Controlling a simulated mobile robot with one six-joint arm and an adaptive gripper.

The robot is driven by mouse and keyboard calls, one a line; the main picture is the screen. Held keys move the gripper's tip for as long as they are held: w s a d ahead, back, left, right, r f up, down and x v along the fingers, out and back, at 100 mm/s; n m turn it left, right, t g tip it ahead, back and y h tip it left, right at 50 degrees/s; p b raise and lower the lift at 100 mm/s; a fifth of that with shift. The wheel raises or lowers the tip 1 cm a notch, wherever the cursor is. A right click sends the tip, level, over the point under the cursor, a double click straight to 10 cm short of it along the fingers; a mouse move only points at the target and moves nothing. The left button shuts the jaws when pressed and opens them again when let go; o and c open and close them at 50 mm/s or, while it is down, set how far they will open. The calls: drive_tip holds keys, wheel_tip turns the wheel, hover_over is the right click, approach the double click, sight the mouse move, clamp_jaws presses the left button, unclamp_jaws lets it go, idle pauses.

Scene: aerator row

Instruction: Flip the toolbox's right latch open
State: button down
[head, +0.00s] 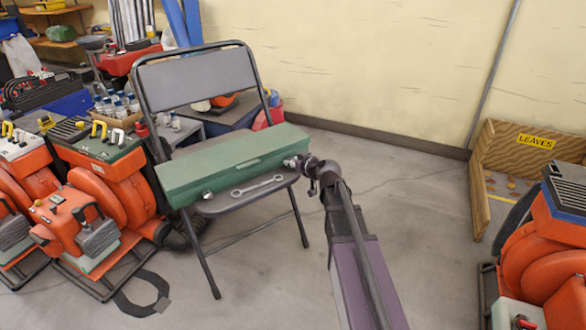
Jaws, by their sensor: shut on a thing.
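A long green toolbox (235,163) lies on the seat of a grey folding chair (194,80). Its lid looks closed. The left latch (208,196) shows as a small metal piece on the front face near the left end. My gripper (296,163) reaches in from the right and is at the front right end of the toolbox, shut on the right latch. The gripper covers most of that latch, so its angle cannot be told.
A wrench (257,185) lies on the seat just in front of the toolbox. Orange aerators (115,190) crowd the left, with another aerator (550,250) at the right edge. A wooden leaf bin (520,160) stands back right. The floor between is clear.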

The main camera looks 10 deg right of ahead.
drive_tip(key=shift+f+t+y+b, duration=0.15)
drive_tip(key=shift+t+y+b, duration=0.15)
drive_tip(key=shift+t+b, duration=0.35)
drive_tip(key=shift+c, duration=2)
unclamp_jaws()
drive_tip(key=shift+r+g+p, duration=0.4)
drive_tip(key=shift+g+p, duration=0.35)
drive_tip(key=shift+p, duration=0.55)
